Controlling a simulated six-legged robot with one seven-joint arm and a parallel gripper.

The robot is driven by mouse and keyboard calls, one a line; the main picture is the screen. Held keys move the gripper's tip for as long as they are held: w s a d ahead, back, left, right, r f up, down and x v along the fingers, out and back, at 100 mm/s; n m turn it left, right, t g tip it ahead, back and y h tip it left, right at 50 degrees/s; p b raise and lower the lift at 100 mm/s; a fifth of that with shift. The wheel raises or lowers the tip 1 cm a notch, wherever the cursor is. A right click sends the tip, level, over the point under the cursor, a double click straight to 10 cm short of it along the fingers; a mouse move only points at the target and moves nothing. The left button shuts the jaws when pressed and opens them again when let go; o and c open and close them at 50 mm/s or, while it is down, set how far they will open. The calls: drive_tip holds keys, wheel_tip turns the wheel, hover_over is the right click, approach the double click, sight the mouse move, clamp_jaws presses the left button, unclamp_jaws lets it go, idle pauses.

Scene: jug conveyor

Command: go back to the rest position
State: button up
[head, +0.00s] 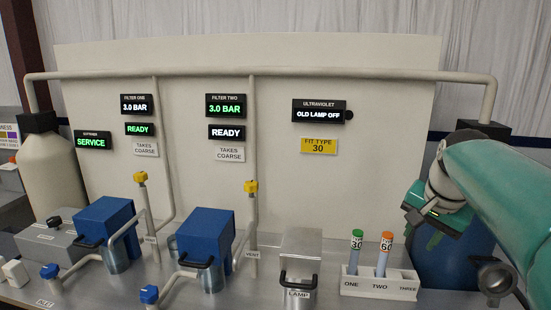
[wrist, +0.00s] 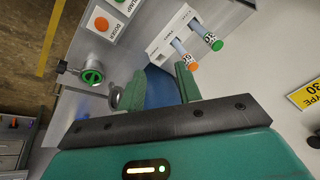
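My gripper (head: 428,232) hangs at the right of the head view, to the right of the tube rack and in front of a blue tank. In the wrist view its two green fingers (wrist: 160,84) stand apart with nothing held between them. My arm reaches in from the right edge of the head view.
A white rack (head: 378,287) holds a green-capped tube (head: 356,254) marked 30 in ONE and an orange-capped tube (head: 384,256) marked 60 in TWO; THREE is empty. The lamp housing (head: 302,252) and two blue filter units (head: 205,240) stand left. The blue tank (head: 450,262) is behind my gripper.

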drive_tip(key=s+a+f+n+t, duration=0.1)
drive_tip(key=s+a+f+n, duration=0.8)
drive_tip(key=s+a, duration=0.5)
wheel_tip(320, 180, down, 2)
drive_tip(key=s, duration=0.2)
drive_tip(key=shift+s+a+y, duration=0.3)
drive_tip(key=shift+s+a, duration=0.05)
drive_tip(key=shift+a, duration=0.05)
